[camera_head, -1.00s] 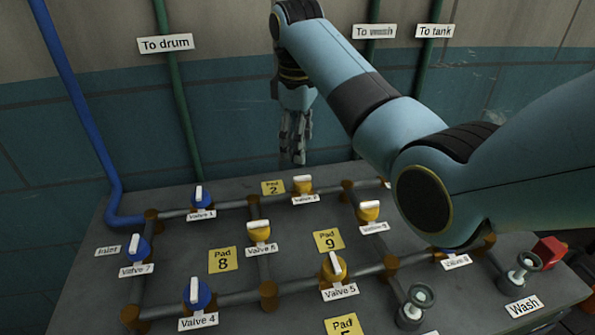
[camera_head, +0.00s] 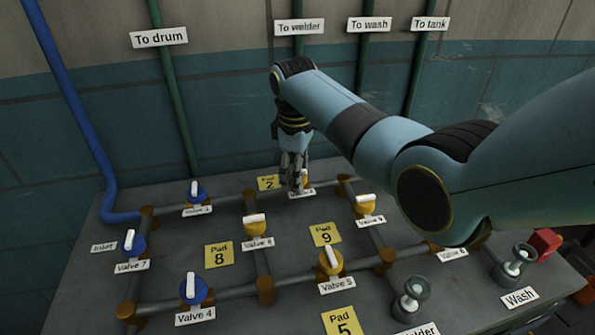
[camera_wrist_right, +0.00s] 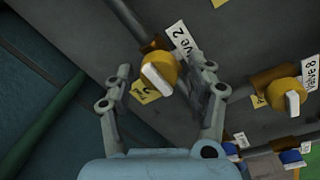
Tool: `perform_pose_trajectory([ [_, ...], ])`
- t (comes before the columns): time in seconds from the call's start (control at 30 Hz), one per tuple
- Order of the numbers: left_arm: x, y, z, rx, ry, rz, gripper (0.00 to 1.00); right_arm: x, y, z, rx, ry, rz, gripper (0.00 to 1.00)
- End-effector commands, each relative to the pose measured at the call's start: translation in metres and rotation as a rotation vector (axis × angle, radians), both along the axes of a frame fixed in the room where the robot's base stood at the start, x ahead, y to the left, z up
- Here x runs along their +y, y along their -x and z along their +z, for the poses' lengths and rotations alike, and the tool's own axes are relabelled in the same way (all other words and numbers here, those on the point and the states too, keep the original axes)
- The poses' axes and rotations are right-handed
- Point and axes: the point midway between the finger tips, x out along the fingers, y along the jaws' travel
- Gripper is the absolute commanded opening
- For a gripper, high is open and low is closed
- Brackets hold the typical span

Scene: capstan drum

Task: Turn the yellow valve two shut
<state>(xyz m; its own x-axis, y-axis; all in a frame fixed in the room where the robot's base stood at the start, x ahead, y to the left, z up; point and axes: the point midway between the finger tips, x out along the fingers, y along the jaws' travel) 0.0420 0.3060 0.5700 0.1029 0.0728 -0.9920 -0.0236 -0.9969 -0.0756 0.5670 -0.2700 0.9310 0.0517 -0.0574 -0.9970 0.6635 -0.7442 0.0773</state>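The yellow valve two (camera_head: 306,182) sits on the back pipe of the grey bench, partly hidden behind my right gripper (camera_head: 292,186). In the right wrist view, yellow valve two (camera_wrist_right: 166,66) has a white handle that looks roughly in line with its pipe, with a white "Valve 2" label (camera_wrist_right: 184,38) beside it. The fingers of my right gripper (camera_wrist_right: 160,68) are open, one on each side of the valve in that view. I cannot tell whether they touch it. My left gripper is not in view.
The blue valve one (camera_head: 196,192) is to the left. Yellow "Pad 2" (camera_head: 268,183) lies beside valve two. Green pipes (camera_head: 170,90) run up the wall behind.

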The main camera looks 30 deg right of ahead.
Motion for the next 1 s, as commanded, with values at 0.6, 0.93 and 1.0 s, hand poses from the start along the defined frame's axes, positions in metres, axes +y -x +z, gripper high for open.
perform_pose_trajectory([
  [0.6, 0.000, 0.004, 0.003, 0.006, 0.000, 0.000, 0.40, 0.000, 0.000, 0.001, 0.001, 0.000, -0.026, 0.07],
  [0.93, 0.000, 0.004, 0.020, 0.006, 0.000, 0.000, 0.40, 0.001, 0.000, 0.003, 0.004, -0.001, -0.216, 0.07],
  [1.0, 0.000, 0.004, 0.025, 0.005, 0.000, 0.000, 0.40, 0.001, 0.000, 0.003, 0.003, -0.001, -0.278, 0.07],
])
